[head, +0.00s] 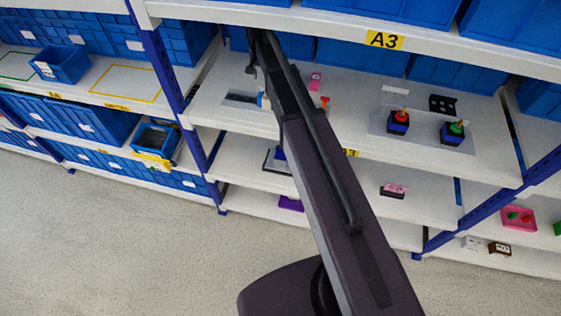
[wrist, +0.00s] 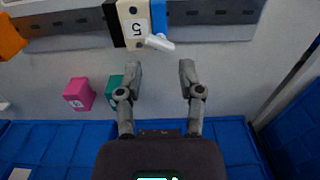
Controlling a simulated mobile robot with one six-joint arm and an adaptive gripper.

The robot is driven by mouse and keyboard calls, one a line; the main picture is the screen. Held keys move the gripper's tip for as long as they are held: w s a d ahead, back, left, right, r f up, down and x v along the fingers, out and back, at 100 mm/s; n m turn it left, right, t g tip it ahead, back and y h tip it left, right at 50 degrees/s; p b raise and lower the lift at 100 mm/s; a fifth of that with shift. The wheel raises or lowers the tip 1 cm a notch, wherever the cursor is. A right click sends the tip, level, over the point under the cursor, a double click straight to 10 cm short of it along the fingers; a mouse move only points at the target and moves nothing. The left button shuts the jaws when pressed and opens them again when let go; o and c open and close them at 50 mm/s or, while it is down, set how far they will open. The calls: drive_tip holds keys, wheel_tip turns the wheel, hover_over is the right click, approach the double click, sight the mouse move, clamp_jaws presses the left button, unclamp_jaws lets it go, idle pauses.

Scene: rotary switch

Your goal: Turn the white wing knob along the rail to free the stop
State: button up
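The white wing knob (wrist: 160,43) shows at the top of the wrist view, its wing lying near level and slightly tilted. It sits at the lower edge of a cream block marked 5 (wrist: 133,12), the stop, with a black part on its left and a blue part on its right. The block sits on a grey slotted rail (wrist: 72,27). My gripper (wrist: 160,72) is open and empty, its fingertips below the knob in the picture and apart from it. In the head view the rail (head: 240,97) shows left of my arm, which hides part of the stop.
A pink block (wrist: 79,94) and a teal block (wrist: 113,88) stand left of my gripper. An orange thing (wrist: 8,38) is at the far left. Blue bins (wrist: 50,145) line the bottom. Switch boxes (head: 398,122) stand right on the same shelf, under an upper shelf (head: 340,22).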

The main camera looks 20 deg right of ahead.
wheel_tip(320, 180, up, 3)
drive_tip(key=p, duration=0.2)
drive_tip(key=shift+r+p, duration=0.2)
drive_tip(key=shift+p, duration=0.15)
drive_tip(key=s+f+n+b, duration=0.3)
drive_tip(key=s+f+b, duration=0.1)
drive_tip(key=s, duration=0.7)
drive_tip(key=s+f+n+b, duration=0.2)
drive_tip(key=s+f+b, duration=0.2)
drive_tip(key=s, duration=0.7)
drive_tip(key=s+f+n+b, duration=0.1)
drive_tip(key=s+f+b, duration=0.2)
drive_tip(key=f+b, duration=1.4)
drive_tip(key=shift+f, duration=0.15)
drive_tip(key=shift+s, duration=0.1)
